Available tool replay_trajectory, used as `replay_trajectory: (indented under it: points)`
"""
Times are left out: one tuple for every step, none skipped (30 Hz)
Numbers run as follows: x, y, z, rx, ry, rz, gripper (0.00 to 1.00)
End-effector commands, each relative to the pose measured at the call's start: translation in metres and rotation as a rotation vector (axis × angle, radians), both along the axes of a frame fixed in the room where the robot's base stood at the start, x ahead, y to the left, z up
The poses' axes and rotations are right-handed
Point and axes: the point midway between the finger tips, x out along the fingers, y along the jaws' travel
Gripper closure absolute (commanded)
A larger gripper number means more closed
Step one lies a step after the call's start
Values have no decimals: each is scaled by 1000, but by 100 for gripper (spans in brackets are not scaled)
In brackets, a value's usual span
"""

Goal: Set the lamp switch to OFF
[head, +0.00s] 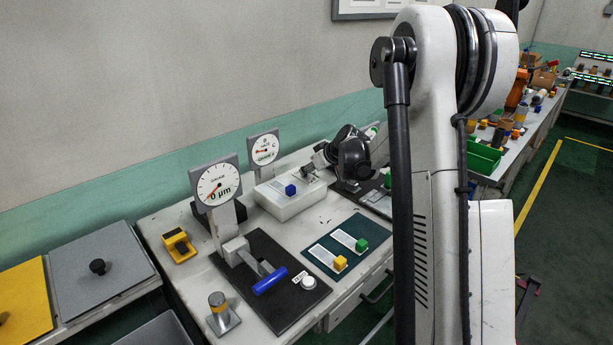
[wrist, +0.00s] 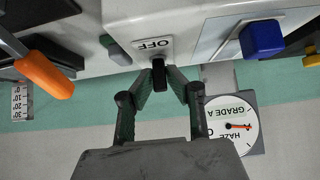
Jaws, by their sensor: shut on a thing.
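The lamp switch is a small black lever (wrist: 158,76) on the edge of a white housing, right beside a label reading OFF (wrist: 152,44). My gripper (wrist: 160,82) has its two fingers closed around the lever in the wrist view.
A blue knob (wrist: 262,38) and a haze dial (wrist: 235,127) are to the right in the wrist view; an orange handle (wrist: 45,76) is to the left. A dull green knob (wrist: 115,50) is close to the switch. A thickness gauge (head: 217,186) stands nearer on the bench.

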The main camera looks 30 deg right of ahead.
Motion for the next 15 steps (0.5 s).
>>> replay_trajectory:
  points:
    - [-1, -1, -2, 5, -16, -2, 100]
    - [-1, -1, -2, 7, -25, -2, 100]
    - [-1, -1, -2, 10, -36, -1, 100]
    - [-2, -1, -2, 12, -41, -1, 100]
    - [-2, -1, -2, 13, -47, -1, 100]
    - [-2, -1, -2, 16, -53, -2, 100]
    - [-2, -1, -1, 18, -56, -1, 100]
    - [-2, -1, -1, 18, -59, -1, 100]
    - [-2, -1, -1, 18, -62, -1, 100]
    - [-2, -1, -1, 19, -64, -1, 100]
    - [-2, -1, -1, 19, -65, 0, 100]
    - [-2, -1, -1, 19, -65, 0, 100]
    - [-2, -1, -1, 19, -66, 0, 100]
    - [-2, -1, -1, 19, -66, 0, 100]
    - [-2, -1, -1, 19, -66, 0, 100]
